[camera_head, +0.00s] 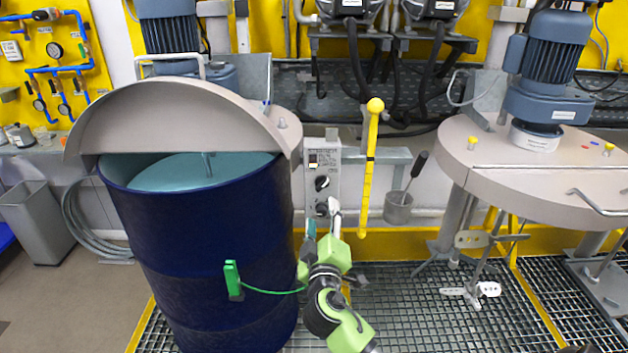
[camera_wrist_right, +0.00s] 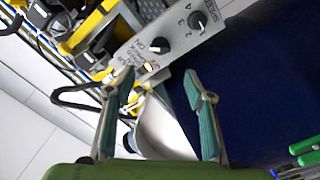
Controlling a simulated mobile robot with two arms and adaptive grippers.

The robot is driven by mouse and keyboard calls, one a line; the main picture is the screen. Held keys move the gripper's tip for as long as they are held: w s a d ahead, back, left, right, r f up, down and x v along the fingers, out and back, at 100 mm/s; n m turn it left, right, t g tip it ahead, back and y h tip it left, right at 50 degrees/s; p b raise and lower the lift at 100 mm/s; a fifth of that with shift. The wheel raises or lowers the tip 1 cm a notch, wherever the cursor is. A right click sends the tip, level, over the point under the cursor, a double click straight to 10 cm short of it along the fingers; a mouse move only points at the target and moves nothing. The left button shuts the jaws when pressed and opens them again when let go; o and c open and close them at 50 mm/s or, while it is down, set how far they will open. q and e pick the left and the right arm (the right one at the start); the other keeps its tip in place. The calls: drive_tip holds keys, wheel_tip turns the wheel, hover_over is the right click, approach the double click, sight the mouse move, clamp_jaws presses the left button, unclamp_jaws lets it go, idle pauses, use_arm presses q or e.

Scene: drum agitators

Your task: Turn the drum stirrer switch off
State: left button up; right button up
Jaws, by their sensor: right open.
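The grey switch box (camera_head: 313,194) is mounted upright beside the blue drum (camera_head: 205,250). It carries a black knob (camera_head: 322,183), with a second dark knob lower down, partly behind my gripper. In the right wrist view the box (camera_wrist_right: 177,45) appears tilted, with an ON-OFF style knob (camera_wrist_right: 159,46), a numbered dial (camera_wrist_right: 197,20) and a small lit button (camera_wrist_right: 151,66). My right gripper (camera_head: 322,222) is in front of the box's lower end. In the wrist view its teal-padded fingers (camera_wrist_right: 159,76) are spread, with nothing between them and the box beyond. My left gripper is out of view.
A yellow pole (camera_head: 369,165) stands just right of the box, with a grey cup (camera_head: 398,207) beside it. A green clamp (camera_head: 233,280) with a green cable is on the drum. A second stirrer lid (camera_head: 540,170) is at right.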

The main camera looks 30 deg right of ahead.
sight(321, 187)
drive_tip(key=p+x, duration=0.2)
drive_tip(key=x, duration=1)
drive_tip(key=shift+w+d, duration=0.25)
drive_tip(key=shift+d, duration=0.05)
drive_tip(key=c, duration=1.1)
